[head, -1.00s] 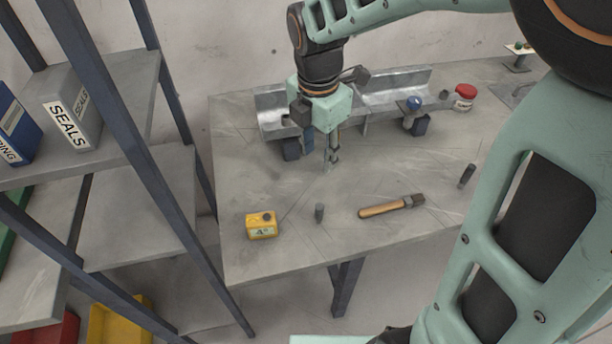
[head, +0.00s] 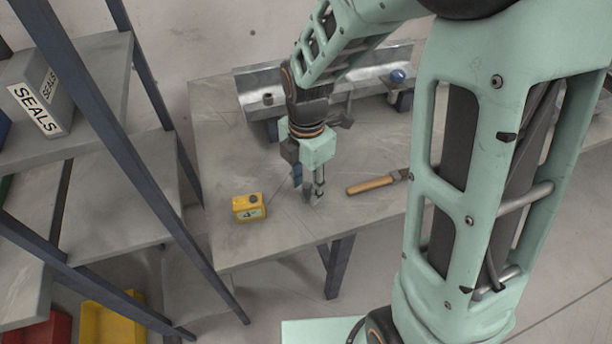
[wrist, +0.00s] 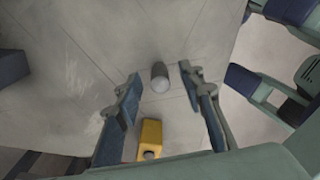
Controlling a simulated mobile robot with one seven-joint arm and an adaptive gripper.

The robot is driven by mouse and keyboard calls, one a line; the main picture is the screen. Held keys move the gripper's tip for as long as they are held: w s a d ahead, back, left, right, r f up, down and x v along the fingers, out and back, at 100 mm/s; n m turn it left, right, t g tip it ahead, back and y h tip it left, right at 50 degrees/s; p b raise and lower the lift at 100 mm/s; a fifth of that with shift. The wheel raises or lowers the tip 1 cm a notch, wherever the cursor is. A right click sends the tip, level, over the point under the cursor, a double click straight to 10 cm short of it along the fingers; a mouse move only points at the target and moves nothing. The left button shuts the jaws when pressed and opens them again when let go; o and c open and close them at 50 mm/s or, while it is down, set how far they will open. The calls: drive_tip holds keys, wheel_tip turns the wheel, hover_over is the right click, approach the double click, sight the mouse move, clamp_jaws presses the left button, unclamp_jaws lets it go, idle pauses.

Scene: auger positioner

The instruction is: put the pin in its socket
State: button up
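A short dark grey cylinder, which looks like the pin (wrist: 160,78), stands on the table. In the wrist view it is between and slightly beyond the two fingertips, with a gap on each side. My gripper (head: 308,194) is open and points down just above the table; it also shows in the wrist view (wrist: 159,78). In the head view my gripper mostly hides the pin. The grey metal trough-shaped positioner (head: 252,84) stands at the back of the table, with a small dark cylinder (head: 268,99) on it. I cannot make out the socket clearly.
A yellow box (head: 249,208) stands left of my gripper, near the table's front edge. A wooden-handled tool (head: 371,185) lies to the right. A blue ball knob (head: 397,75) is at the positioner's right. A shelf rack (head: 95,110) stands at the left.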

drive_tip(key=shift+f, duration=0.2)
clamp_jaws()
drive_tip(key=shift+r, duration=0.1)
